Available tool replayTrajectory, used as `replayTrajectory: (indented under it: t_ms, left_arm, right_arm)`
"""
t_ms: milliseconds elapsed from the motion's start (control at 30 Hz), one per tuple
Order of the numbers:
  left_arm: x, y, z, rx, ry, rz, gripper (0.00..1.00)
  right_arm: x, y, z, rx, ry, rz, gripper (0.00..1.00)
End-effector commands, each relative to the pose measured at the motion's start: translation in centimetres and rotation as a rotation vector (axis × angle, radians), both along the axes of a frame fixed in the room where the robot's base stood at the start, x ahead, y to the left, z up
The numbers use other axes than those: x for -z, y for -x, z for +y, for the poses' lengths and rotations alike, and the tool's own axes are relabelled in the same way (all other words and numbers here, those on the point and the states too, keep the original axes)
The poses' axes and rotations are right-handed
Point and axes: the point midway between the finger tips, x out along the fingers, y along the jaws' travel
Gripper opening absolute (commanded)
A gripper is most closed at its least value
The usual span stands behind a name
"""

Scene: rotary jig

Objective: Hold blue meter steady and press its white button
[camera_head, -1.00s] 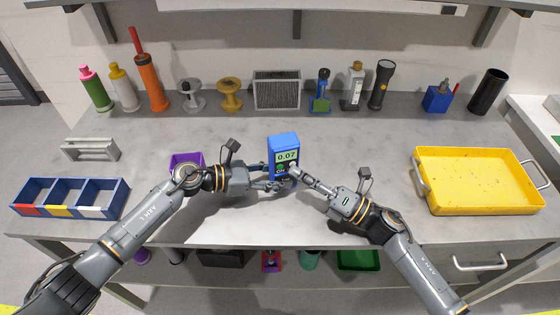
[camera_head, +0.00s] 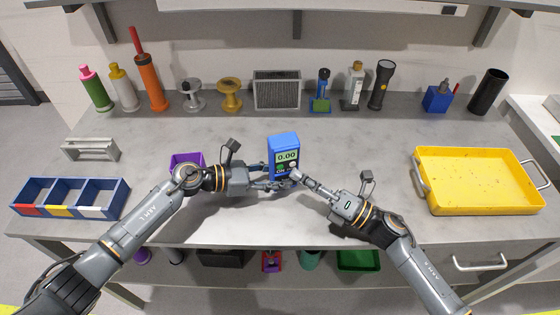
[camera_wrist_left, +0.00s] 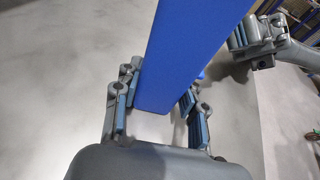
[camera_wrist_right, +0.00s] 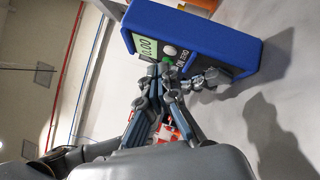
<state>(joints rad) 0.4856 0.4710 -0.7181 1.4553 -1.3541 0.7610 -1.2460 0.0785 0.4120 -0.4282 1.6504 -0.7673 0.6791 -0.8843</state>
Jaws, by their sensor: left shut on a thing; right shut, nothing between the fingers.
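The blue meter (camera_head: 284,142) stands upright on the bench, its display (camera_head: 287,156) reading 0.00. My left gripper (camera_head: 268,178) is shut on its lower part. In the left wrist view, the fingers (camera_wrist_left: 160,103) sit on either side of the blue meter body (camera_wrist_left: 195,45). My right gripper (camera_head: 296,175) is shut and empty, its tips close to the meter's front. In the right wrist view, the white button (camera_wrist_right: 169,50) shows just beyond the right gripper's tips (camera_wrist_right: 168,74), with a small gap apparent. A green spot lies beside the button.
A purple box (camera_head: 186,160) stands behind my left arm. A blue divided bin (camera_head: 70,198) is at left and a yellow tray (camera_head: 478,180) at right. Bottles, spools, a flashlight and other items line the back.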

Motion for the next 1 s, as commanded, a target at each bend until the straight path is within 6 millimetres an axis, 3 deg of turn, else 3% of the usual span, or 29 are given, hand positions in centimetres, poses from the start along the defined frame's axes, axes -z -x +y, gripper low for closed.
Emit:
replayTrajectory:
  t_ms: [167, 633, 1000]
  left_arm:
    - [0.0, 0.0, 0.0, 0.0, 0.0, 0.001, 0.23]
    - [0.0, 0.0, 0.0, 0.0, 0.0, 0.001, 0.23]
    - [0.0, 0.0, 0.0, 0.0, 0.0, 0.0, 0.23]
  right_arm:
    - [0.1, 0.7, -0.2, 0.0, 0.0, 0.001, 0.0]
    - [0.1, 5.2, -1.6, 0.001, 0.001, 0.002, 0.0]
    - [0.0, 5.7, -1.7, 0.0, 0.0, 0.0, 0.0]
